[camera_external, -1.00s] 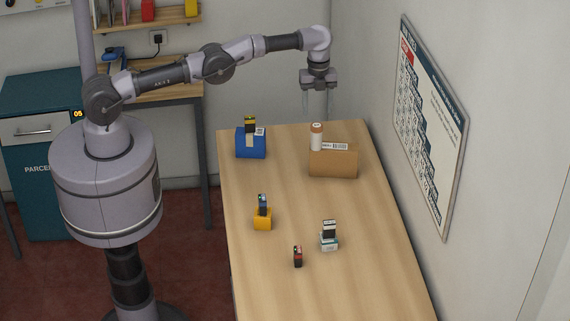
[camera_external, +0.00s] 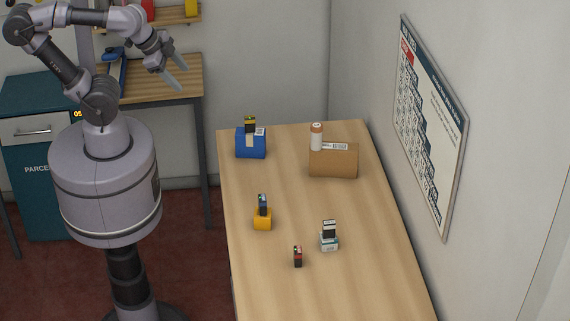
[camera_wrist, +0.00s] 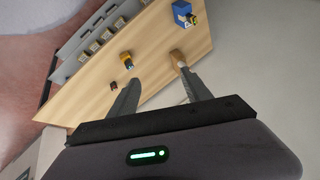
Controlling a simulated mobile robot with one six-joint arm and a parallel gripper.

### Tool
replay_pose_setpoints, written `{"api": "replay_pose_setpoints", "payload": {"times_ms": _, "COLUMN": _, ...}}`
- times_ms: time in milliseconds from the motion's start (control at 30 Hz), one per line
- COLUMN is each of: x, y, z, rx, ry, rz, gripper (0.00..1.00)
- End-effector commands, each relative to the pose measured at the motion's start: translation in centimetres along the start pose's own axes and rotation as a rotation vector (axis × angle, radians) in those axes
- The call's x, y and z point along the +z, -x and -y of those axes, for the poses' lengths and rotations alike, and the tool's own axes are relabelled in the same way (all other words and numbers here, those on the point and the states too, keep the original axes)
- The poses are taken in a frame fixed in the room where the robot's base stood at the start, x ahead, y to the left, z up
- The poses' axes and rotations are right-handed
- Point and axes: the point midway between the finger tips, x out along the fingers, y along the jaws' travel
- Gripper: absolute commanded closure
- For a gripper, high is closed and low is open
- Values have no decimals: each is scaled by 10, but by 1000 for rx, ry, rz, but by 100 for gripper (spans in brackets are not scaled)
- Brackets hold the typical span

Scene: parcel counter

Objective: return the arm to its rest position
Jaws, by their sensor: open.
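My gripper (camera_external: 180,75) is open and empty at the upper left of the external view. My arm is folded up over its base, and the two fingers point down and to the right. The gripper is in the air, left of the long wooden counter (camera_external: 285,285) and well clear of it. In the wrist view the two fingers (camera_wrist: 160,80) are spread with nothing between them. The counter lies beyond them at a slant.
On the counter stand a blue box (camera_external: 245,148), a brown box (camera_external: 333,163) with a white bottle (camera_external: 316,141), a yellow box (camera_external: 262,222), a teal-white box (camera_external: 328,242) and a small red-black item (camera_external: 297,257). A side table (camera_external: 180,82) is behind my gripper.

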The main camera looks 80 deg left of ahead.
Motion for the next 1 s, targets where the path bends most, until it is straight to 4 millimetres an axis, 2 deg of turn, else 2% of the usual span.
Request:
{"api": "replay_pose_setpoints", "payload": {"times_ms": 267, "x": 4, "y": -1, "z": -2, "rx": -1, "ry": 7, "rz": -2, "gripper": 43}}
{"api": "replay_pose_setpoints", "payload": {"times_ms": 367, "x": 9, "y": -13, "z": -6, "rx": -1, "ry": 6, "rz": -1, "gripper": 43}}
{"api": "replay_pose_setpoints", "payload": {"times_ms": 467, "x": 23, "y": -44, "z": -18, "rx": 0, "ry": 6, "rz": -1, "gripper": 43}}
{"api": "replay_pose_setpoints", "payload": {"times_ms": 567, "x": 45, "y": -91, "z": -37, "rx": 0, "ry": 5, "rz": 0, "gripper": 43}}
{"api": "replay_pose_setpoints", "payload": {"times_ms": 700, "x": 78, "y": -164, "z": -66, "rx": 0, "ry": 5, "rz": 0, "gripper": 43}}
{"api": "replay_pose_setpoints", "payload": {"times_ms": 767, "x": 89, "y": -186, "z": -75, "rx": 0, "ry": 5, "rz": 0, "gripper": 43}}
{"api": "replay_pose_setpoints", "payload": {"times_ms": 833, "x": 94, "y": -198, "z": -79, "rx": 0, "ry": 5, "rz": 0, "gripper": 43}}
{"api": "replay_pose_setpoints", "payload": {"times_ms": 1000, "x": 94, "y": -198, "z": -79, "rx": 0, "ry": 5, "rz": 0, "gripper": 43}}
